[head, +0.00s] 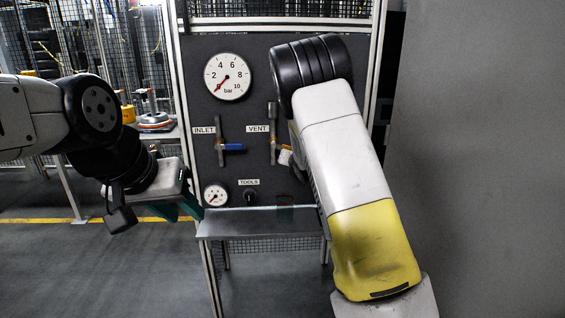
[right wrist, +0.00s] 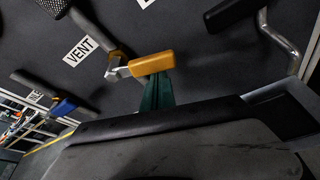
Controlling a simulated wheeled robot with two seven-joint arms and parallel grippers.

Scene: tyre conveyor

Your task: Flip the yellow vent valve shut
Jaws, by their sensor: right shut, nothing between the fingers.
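The yellow vent valve handle (right wrist: 152,63) shows close up in the right wrist view, sticking out at an angle from its metal pipe (right wrist: 90,28) near the VENT label (right wrist: 82,50). My right gripper (right wrist: 157,82) is shut and empty; its teal fingertips are right at the handle's lower edge. I cannot tell whether they touch it. In the head view my right arm hides most of the handle and the right gripper; a bit of yellow (head: 287,147) shows beside the arm. My left gripper (head: 185,208) hangs left of the panel, away from the valve; its jaw state is unclear.
A blue INLET valve handle (head: 234,147) sits left of the vent on the dark panel. A large gauge (head: 227,77) is above it, a small gauge (head: 215,195) below. A grey shelf (head: 250,225) juts out under the panel. A grey wall (head: 480,130) stands at the right.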

